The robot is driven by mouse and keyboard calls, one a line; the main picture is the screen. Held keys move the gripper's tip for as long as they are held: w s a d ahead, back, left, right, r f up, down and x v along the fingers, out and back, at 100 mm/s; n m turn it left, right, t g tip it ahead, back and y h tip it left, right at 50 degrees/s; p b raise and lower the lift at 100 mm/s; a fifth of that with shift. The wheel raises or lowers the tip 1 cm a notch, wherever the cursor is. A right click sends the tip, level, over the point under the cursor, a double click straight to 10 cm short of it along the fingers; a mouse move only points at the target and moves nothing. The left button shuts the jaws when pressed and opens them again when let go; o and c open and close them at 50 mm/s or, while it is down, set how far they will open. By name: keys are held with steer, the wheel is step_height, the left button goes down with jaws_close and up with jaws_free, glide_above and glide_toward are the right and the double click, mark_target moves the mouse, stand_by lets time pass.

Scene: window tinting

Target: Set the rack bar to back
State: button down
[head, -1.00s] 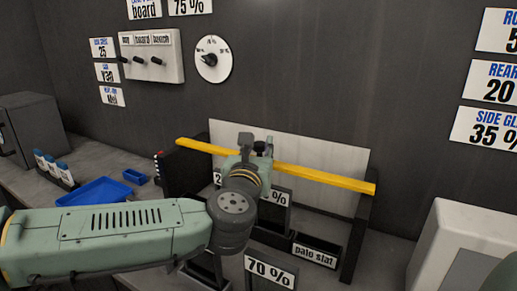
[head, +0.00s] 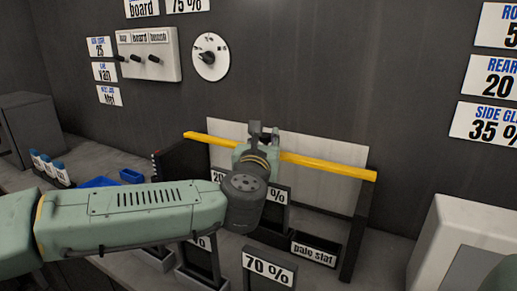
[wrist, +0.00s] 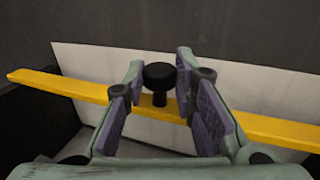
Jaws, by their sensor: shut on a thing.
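The rack bar is a long yellow bar (head: 325,165) lying across the top of the dark rack, in front of a pale panel. In the wrist view the bar (wrist: 60,85) runs from left to right, with a black knob (wrist: 160,76) standing up near its middle. My gripper (wrist: 160,95) is at this knob, one finger on each side, shut on it. In the head view my gripper (head: 262,135) is over the bar's middle, and the wrist hides part of the bar.
A switch panel (head: 152,55) and a dial (head: 210,57) are on the wall. A white box (head: 455,235) stands at right.

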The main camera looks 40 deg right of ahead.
steer(key=shift+w+r, duration=0.1)
steer(key=shift+r, duration=0.05)
steer(key=c, duration=1.5)
jaws_free()
steer(key=shift+d, duration=0.3)
steer(key=shift+c, duration=0.2)
steer(key=shift+o, duration=1.1)
steer(key=shift+a, duration=0.1)
steer(key=v, duration=0.7)
steer(key=shift+a, duration=0.15)
